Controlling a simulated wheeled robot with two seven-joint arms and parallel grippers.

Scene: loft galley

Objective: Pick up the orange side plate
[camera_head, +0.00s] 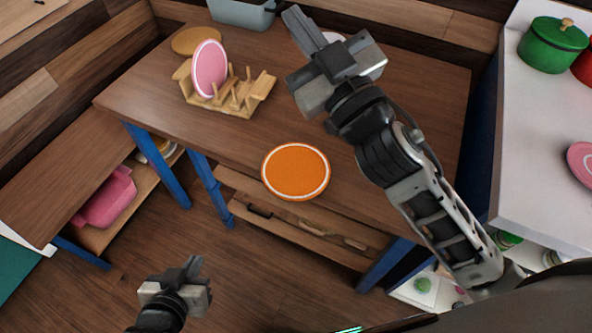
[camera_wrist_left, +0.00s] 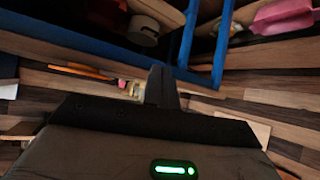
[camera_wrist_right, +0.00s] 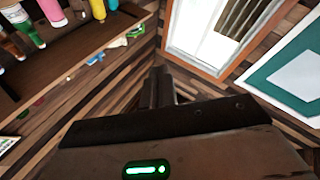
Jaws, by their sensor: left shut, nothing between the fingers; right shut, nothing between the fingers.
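The orange side plate (camera_head: 296,172) with a thin white ring lies flat at the front edge of the wooden table (camera_head: 140,100) in the head view. My right gripper (camera_head: 302,28) is shut and empty, raised over the back part of the table, beyond the plate and apart from it. My left gripper (camera_head: 192,266) is shut and empty, low in front of the table, to the left of the plate and apart from it.
A wooden rack (camera_head: 262,84) holds an upright pink plate (camera_head: 209,69). A round wooden board (camera_head: 196,41) and a grey bin (camera_head: 243,13) stand behind. Below the plate is a drawer (camera_head: 290,228), seemingly open. A white counter (camera_head: 545,150) with a green pot (camera_head: 552,45) stands right.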

